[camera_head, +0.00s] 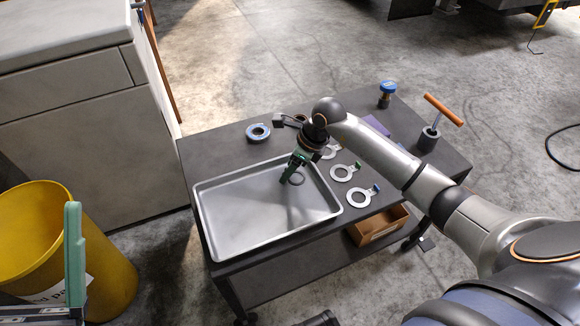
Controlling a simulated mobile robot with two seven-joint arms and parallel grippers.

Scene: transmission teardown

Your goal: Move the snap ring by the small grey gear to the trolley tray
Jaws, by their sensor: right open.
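A thin dark ring (297,179), which looks like the snap ring, lies inside the trolley tray (221,236), near its far right part. My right gripper (291,170) has green fingers and is open, pointing down over the tray just beside the ring. Whether the fingers touch the ring I cannot tell. My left gripper (74,255) shows partly at the lower left, with one upright green finger; its opening is not clear. I cannot make out a small grey gear.
Silver rings with tabs (358,197) lie right of the tray. A cardboard box (377,228) sits below. A yellow bin (112,262) stands left.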

